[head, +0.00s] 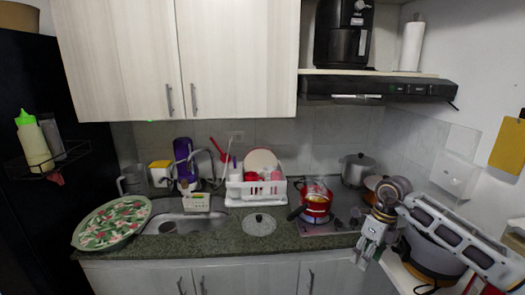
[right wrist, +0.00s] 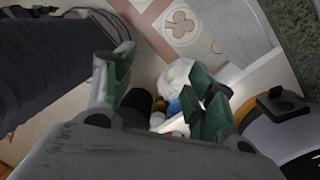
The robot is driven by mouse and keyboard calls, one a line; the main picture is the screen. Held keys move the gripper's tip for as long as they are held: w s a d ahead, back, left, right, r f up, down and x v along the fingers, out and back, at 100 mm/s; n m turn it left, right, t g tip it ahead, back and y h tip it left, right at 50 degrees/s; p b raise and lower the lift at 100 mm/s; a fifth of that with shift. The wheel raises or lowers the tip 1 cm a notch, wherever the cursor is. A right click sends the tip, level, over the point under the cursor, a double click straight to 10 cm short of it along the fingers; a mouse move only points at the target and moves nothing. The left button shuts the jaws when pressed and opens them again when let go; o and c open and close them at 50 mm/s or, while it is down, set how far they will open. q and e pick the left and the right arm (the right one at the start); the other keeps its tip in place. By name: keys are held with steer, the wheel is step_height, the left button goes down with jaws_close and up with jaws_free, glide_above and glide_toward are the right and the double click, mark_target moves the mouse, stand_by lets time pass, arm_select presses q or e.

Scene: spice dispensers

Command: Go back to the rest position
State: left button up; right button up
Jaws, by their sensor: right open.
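My right gripper (head: 366,248) hangs at the right, in front of the counter's front edge, fingers pointing down. The right wrist view shows its two green-tipped fingers (right wrist: 160,85) apart, with nothing held between them. Below and beyond the fingers, small dispensers stand close together: a dark one (right wrist: 136,104), one with a blue top (right wrist: 174,107) and one with a red top (right wrist: 178,134). They are partly hidden by the fingers and gripper body. My left gripper is not in view.
A grey pot (head: 428,247) stands by my right arm. A red pot (head: 316,204) is on the stove, with a dish rack (head: 256,190) to its left. A bottle with a green cap (head: 35,146) stands on the left rack. The floor before the cabinets looks clear.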

steer(key=w+a+f+m+t+y, duration=0.2)
steer(key=w+a+f+m+y, duration=0.15)
steer(key=a+f+y, duration=0.35)
steer(key=w+a+f+m+t+y, duration=0.2)
steer(key=w+a+f+m+y, duration=0.1)
steer(key=a+f+m+y, duration=0.4)
steer(key=s+d+f+m+t+h, duration=0.1)
steer(key=d+f+m+t+h, duration=0.25)
steer(key=f+m, duration=0.55)
steer(key=s+d+f+m+t+h, duration=0.1)
steer(key=d+f+m+t+h, duration=0.35)
steer(key=f, duration=0.85)
steer(key=s+d+f+m+g+h, duration=0.25)
steer(key=s+f+m, duration=0.35)
steer(key=s+f, duration=0.55)
steer(key=s+d+f+m+g+h, duration=0.1)
steer(key=s+f+m+h, duration=0.35)
steer(key=s+f, duration=0.75)
steer(key=s+f+m+g, duration=0.2)
steer(key=s+f, duration=0.1)
steer(key=s, duration=0.7)
steer(key=s+a+f+m+g, duration=0.1)
steer(key=s+f+g, duration=0.2)
steer(key=s, duration=0.7)
steer(key=s+a+f+m+g, duration=0.1)
steer(key=s+f, duration=0.3)
steer(key=s, duration=0.5)
steer(key=shift+s+a+f+m+g+h, duration=0.2)
steer(key=shift+s+f+m+g+h, duration=0.15)
steer(key=shift+m+g, duration=0.4)
